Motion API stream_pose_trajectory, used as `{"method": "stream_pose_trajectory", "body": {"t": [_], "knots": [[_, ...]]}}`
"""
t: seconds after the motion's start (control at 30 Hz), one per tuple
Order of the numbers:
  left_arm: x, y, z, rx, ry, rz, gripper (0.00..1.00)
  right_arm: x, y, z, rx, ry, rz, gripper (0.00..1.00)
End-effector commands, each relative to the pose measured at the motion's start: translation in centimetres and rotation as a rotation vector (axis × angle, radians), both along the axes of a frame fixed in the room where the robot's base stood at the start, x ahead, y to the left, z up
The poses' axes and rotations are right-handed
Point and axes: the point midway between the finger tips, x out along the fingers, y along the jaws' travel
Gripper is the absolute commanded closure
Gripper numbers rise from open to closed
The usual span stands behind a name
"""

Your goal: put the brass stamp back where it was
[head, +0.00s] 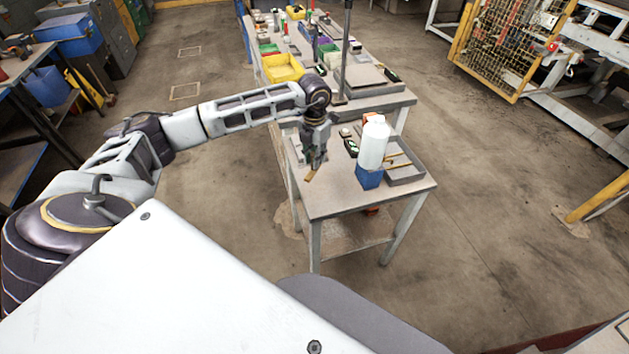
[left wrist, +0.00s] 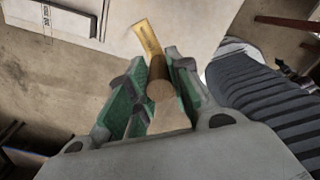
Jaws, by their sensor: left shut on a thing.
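The brass stamp (head: 311,175) hangs below my left gripper (head: 315,160), over the left part of the small near table (head: 340,200). In the left wrist view the stamp shows as a flat brass-coloured piece (left wrist: 147,38) with a round brown handle (left wrist: 159,90). My left gripper (left wrist: 155,92) is shut on the handle, between its green-lined fingers. I cannot tell whether the stamp's lower end touches the tabletop. My right gripper is in neither view.
A dark-and-green object (head: 351,147) lies behind. The table's front is clear. A yellow bin (head: 282,68) sits farther back.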

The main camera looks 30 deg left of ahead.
Motion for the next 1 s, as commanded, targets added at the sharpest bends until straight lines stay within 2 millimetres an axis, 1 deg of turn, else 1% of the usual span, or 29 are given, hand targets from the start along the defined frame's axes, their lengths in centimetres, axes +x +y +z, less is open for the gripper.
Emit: {"method": "stream_pose_trajectory", "body": {"t": [0.03, 0.2, 0.4, 0.6, 0.67, 0.87, 1.0], "knots": [[0.0, 0.0, -0.7, 0.0, 0.0, 0.0, 0.94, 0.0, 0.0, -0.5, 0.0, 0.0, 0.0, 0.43], [0.0, 0.0, -2.5, 0.0, 0.002, -0.001, 0.94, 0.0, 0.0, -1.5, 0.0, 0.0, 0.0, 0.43], [0.0, 0.0, -3.9, 0.0, 0.001, -0.001, 0.94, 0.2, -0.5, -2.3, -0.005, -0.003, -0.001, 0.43], [0.0, 0.0, -4.2, 0.0, 0.0, -0.001, 0.94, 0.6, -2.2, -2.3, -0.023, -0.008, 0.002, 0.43], [0.0, 0.0, -4.1, 0.0, 0.0, -0.001, 0.94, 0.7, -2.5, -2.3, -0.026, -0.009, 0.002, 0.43], [0.0, 0.0, -4.2, 0.0, 0.0, -0.001, 0.94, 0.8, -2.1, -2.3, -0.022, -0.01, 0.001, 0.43], [0.0, 0.0, -4.6, 0.0, 0.0, 0.0, 0.94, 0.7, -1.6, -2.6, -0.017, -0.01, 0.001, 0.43]]}}
